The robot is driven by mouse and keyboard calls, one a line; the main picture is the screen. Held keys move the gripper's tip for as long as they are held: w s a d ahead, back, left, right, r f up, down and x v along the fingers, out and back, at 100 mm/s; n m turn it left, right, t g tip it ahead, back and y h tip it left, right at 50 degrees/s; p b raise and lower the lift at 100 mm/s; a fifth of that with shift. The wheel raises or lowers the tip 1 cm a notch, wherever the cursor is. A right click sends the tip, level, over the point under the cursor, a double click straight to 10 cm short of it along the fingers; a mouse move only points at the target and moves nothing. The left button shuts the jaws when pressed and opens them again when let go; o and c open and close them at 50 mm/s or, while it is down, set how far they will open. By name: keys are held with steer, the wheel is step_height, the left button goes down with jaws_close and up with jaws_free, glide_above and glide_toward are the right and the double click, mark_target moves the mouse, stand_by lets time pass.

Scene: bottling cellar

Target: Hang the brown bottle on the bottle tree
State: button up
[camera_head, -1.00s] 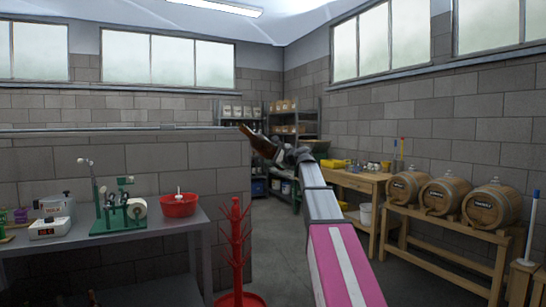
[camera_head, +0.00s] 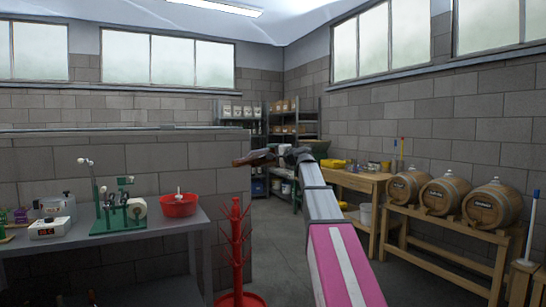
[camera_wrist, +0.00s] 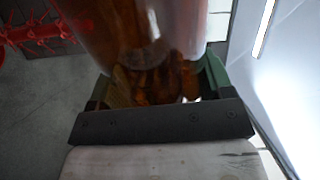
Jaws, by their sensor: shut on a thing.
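The brown bottle (camera_head: 256,158) is held in the air at the end of my arm, lying nearly level with one end pointing left. My gripper (camera_head: 283,152) is shut on it; in the wrist view the bottle (camera_wrist: 145,40) fills the space between the fingers of my gripper (camera_wrist: 158,82). The red bottle tree (camera_head: 237,245) stands on the floor left of my arm, with upturned pegs around its post. The bottle is above its top and slightly right in the head view. In the wrist view the tree (camera_wrist: 40,35) shows at upper left, apart from the bottle.
A grey table (camera_head: 160,240) at left carries a red bowl (camera_head: 179,205), a green device (camera_head: 120,215) and a scale (camera_head: 50,227). Wooden barrels (camera_head: 440,195) rest on a rack at right. A low block wall (camera_head: 130,160) stands behind the tree. Floor between is clear.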

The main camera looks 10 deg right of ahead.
steer(key=n, duration=0.8)
steer(key=shift+n, duration=0.3)
steer(key=n, duration=0.8)
stand_by(0.5)
steer(key=shift+n+t+y, duration=0.5)
steer(key=shift+t+y, duration=0.2)
steer(key=shift+t, duration=0.3)
steer(key=shift+y, duration=0.3)
steer(key=shift+n+t+y, duration=0.4)
steer(key=shift+n+t, duration=0.1)
steer(key=shift+t, duration=0.1)
steer(key=shift+y, duration=0.3)
